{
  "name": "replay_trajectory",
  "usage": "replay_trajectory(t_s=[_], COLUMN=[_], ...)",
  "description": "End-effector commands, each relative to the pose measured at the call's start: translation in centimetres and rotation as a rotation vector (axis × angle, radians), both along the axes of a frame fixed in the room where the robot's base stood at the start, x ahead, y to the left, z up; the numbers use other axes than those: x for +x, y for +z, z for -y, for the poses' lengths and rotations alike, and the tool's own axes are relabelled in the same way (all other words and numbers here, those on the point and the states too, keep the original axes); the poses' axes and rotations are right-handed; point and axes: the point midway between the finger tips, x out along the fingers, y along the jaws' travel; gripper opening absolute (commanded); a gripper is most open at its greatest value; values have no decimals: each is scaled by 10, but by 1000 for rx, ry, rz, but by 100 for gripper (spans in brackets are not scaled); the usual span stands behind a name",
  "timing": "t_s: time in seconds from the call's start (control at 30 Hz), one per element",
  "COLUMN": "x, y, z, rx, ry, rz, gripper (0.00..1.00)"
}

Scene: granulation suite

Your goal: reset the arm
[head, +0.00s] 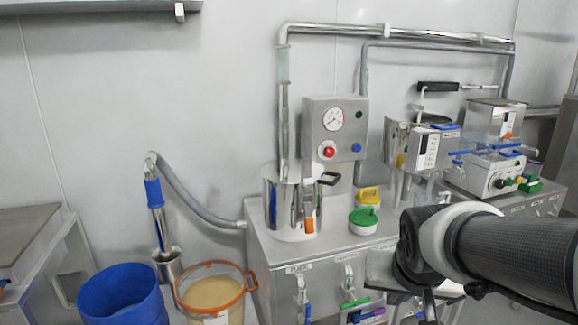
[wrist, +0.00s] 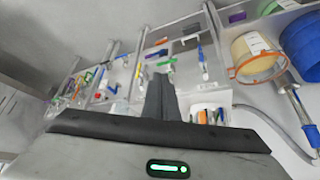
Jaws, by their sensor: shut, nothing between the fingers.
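My arm (head: 505,250) reaches in from the right edge of the head view, in front of the right part of the steel bench. My gripper (wrist: 162,90) shows in the wrist view with its dark fingers together and nothing between them. It is apart from the bench and its equipment. In the head view the wrist end points downward and the fingertips are not clear at the bottom edge.
The steel bench (head: 285,252) carries a steel vessel (head: 275,205), a gauge box (head: 335,128) and a green-lidded jar (head: 363,220). Coloured handles hang on its front. A blue bin (head: 122,295) and an orange-rimmed tub (head: 212,294) stand at lower left. Pipes run above.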

Motion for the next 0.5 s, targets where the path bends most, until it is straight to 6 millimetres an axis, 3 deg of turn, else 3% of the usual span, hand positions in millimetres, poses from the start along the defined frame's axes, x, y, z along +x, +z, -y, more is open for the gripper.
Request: replay_trajectory(t_s=[0.1,0.4,0.43,0.5], x=[-32,-100,-106,-103], y=[23,50,53,78], z=[-17,-48,-51,-49], rx=[-9,-9,-8,-8], ry=[75,244,261,252], rz=[-9,-42,-45,-51], gripper=[0,0,0,0])
